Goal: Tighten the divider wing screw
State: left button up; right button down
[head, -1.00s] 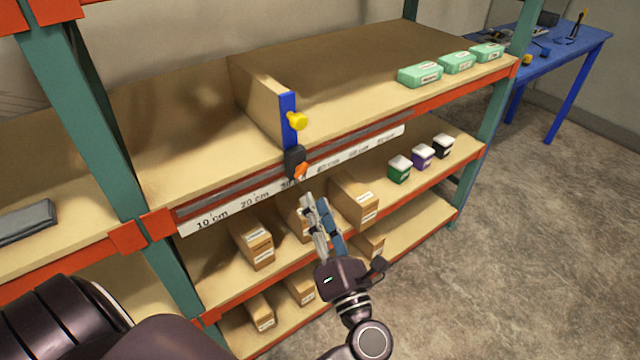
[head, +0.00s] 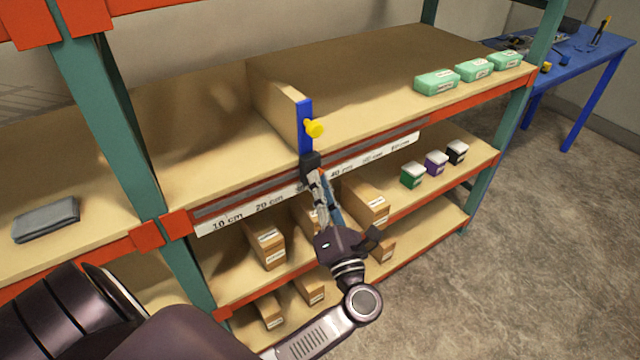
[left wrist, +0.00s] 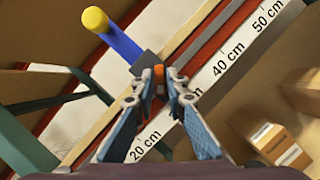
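My right gripper is not in view.
A white centimetre scale (head: 268,201) runs along the rail. Cardboard boxes (head: 268,247) stand on the shelves below. Green boxes (head: 437,82) and small lidded tubs (head: 412,175) are to the right. A grey folded item (head: 46,220) lies at left. The floor at right is clear.

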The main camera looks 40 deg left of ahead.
pick_arm(q)
grip_shut()
jog(key=shift+s+r+m+g+h+p, duration=0.15)
jog(key=shift+m+h+p, duration=0.5)
jog(key=shift+m+p, duration=1.55)
jog(key=shift+w+m+g+h+p, duration=0.1)
jog(key=shift+m+h+p, duration=0.8)
jog(key=shift+p, duration=2.25)
jog(key=shift+s+r+m+g+h+p, duration=0.15)
jog(key=shift+m+h+p, duration=0.2)
jog(key=shift+m+p, duration=2)
jog(key=shift+w+f+n+p, duration=0.1)
jog(key=shift+f+n+p, duration=0.05)
jog(key=shift+n+p, duration=0.2)
jog(key=o, duration=0.5)
grip_release()
